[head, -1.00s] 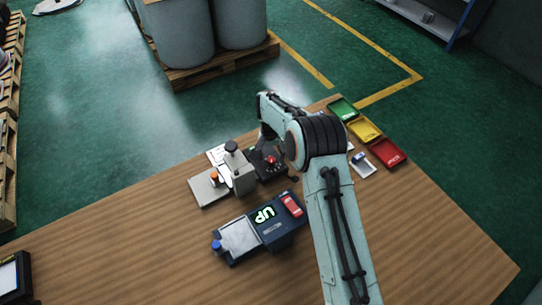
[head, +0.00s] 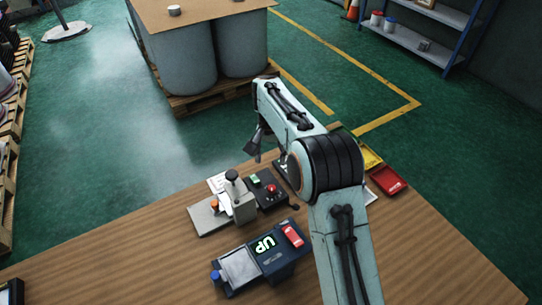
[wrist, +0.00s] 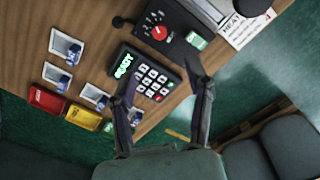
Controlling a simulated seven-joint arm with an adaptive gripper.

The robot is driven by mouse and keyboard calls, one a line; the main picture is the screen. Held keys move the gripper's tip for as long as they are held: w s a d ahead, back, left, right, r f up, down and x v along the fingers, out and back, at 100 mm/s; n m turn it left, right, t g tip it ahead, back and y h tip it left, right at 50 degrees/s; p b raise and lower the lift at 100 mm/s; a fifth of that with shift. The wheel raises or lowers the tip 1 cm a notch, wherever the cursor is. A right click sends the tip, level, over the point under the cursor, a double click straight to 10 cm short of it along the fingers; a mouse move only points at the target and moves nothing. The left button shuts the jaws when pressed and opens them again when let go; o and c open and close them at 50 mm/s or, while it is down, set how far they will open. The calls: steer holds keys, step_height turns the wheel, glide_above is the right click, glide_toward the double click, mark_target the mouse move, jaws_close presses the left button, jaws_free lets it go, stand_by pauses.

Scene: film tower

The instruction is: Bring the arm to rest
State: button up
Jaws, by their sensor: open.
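A dark keypad with a lit green display (wrist: 145,76) shows below and between the fingers. My arm bends at a dark-ringed joint and hides part of the table's right side in the head view.
The wooden table (head: 120,245) bears a grey press (head: 240,200), a black box with a red knob (head: 271,189), a blue device (head: 262,252) and coloured trays, including a red one (head: 388,181). Drums (head: 185,60) stand behind on a pallet. The left tabletop is mostly bare.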

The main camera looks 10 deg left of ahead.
steer(key=w+d+r+m+t, duration=0.1)
steer(key=d+r, duration=0.2)
steer(key=r, duration=0.3)
steer(key=w+d+r+t, duration=0.1)
steer(key=d+r, duration=0.2)
steer(key=r, duration=0.2)
steer(key=s+d+r+m+t, duration=0.1)
steer(key=s+d+r, duration=0.8)
steer(key=d+r, duration=0.15)
steer(key=s+d+f, duration=0.2)
steer(key=s+d, duration=0.1)
steer(key=s, duration=0.5)
steer(key=s+d+f, duration=0.2)
steer(key=s+d, duration=0.1)
steer(key=s, duration=0.4)
steer(key=s+a+f+n+g+y, duration=0.1)
steer(key=s+f+n+g, duration=0.1)
steer(key=s+f, duration=0.6)
steer(key=shift+s+a+f+g, duration=0.15)
steer(key=shift+s+a+g, duration=0.2)
steer(key=shift+s+g, duration=0.4)
